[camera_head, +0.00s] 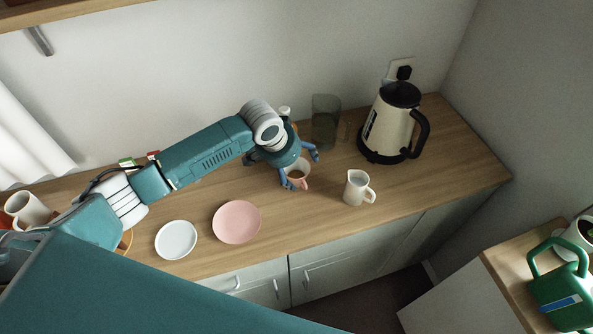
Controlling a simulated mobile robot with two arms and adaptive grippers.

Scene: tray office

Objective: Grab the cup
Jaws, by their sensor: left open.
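A pink cup (299,175) stands on the wooden counter, partly hidden behind my left gripper. My left gripper (301,170) is open, with one blue finger in front of the cup's left side and another beyond its right side. Whether the fingers touch the cup I cannot tell. My right gripper is not in view.
A white pitcher (357,188) stands just right of the cup. A kettle (391,128) and a dark glass container (325,122) stand behind. A pink plate (237,222) and a white plate (176,240) lie at the front left. The counter (440,165) is clear at right.

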